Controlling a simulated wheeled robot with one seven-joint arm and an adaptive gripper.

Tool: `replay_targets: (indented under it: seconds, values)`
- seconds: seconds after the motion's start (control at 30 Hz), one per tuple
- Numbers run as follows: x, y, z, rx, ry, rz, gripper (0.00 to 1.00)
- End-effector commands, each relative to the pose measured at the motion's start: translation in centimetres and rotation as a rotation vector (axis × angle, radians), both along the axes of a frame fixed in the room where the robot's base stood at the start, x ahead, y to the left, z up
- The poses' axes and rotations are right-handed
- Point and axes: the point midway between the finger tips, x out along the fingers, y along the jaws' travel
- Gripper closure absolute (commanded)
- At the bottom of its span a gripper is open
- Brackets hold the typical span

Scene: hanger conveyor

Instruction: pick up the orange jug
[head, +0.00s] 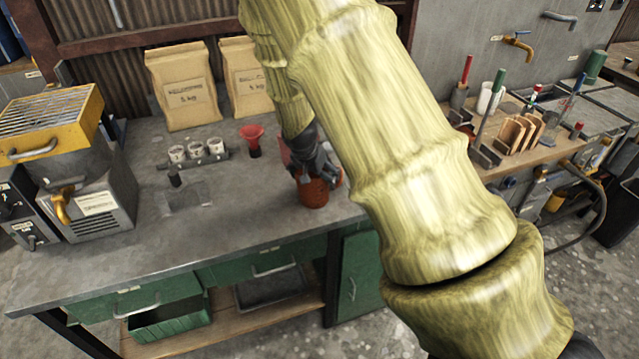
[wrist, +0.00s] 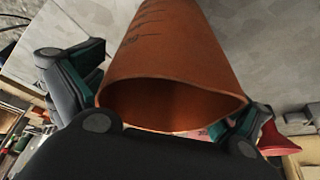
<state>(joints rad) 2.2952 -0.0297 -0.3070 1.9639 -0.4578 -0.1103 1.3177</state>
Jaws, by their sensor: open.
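The orange jug (head: 313,192) stands upright on the grey workbench near its front edge, with its upper part partly hidden by my gripper (head: 318,170) in the head view. In the wrist view the jug (wrist: 175,65) fills the middle, its open mouth toward the camera. My gripper (wrist: 165,85) is open, with one finger on the left side of the jug and the other on its right. Whether the fingers touch the jug cannot be told.
The grey workbench (head: 120,255) holds a red funnel (head: 252,136), a rack of white cups (head: 196,152), paper sacks (head: 183,88) and a yellow-topped machine (head: 70,150). My arm hides part of the bench's right side. Free bench surface lies left of the jug.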

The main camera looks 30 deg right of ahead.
Motion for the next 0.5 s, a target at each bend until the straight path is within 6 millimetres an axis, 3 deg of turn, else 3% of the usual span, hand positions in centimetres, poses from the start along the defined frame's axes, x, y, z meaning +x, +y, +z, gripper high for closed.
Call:
replay_targets:
  seconds: [0.3,0.5]
  values:
    - [0.05,-0.08,-0.26,0.0,0.0,0.0,0.0]
    - [0.04,-0.07,-0.26,0.0,0.0,0.0,0.36]
